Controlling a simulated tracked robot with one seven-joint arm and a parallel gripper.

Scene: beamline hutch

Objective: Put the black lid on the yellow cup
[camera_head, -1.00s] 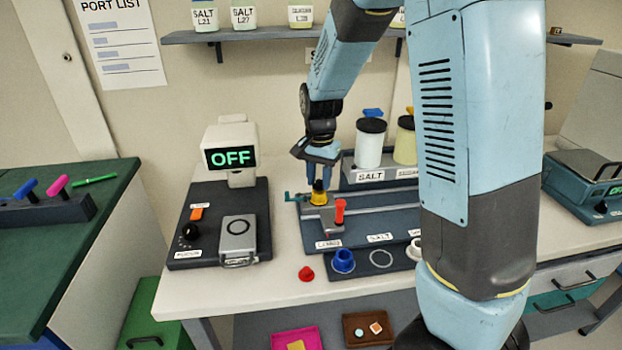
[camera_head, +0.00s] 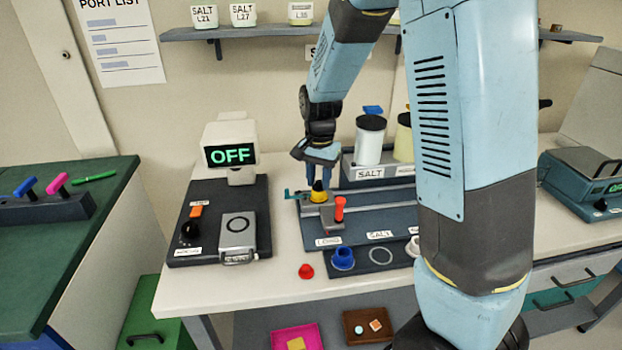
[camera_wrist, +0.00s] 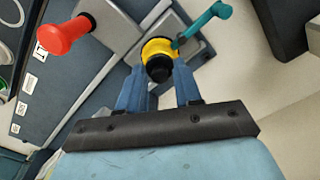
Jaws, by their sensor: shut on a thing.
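The yellow cup (camera_head: 317,196) stands in a holder at the left end of the dark rail on the bench. It also shows in the wrist view (camera_wrist: 158,46). The black lid (camera_wrist: 159,69) is at the cup's top, between my fingertips. My gripper (camera_head: 318,181) points down over the cup and is shut on the lid; its two blue fingers show in the wrist view (camera_wrist: 160,76). I cannot tell whether the lid is seated on the rim or just above it.
A teal lever (camera_wrist: 205,20) sits close beside the cup. A red-knobbed handle (camera_head: 339,208) stands just right of it. A device reading OFF (camera_head: 230,155) is to the left. White salt jar (camera_head: 369,142) behind.

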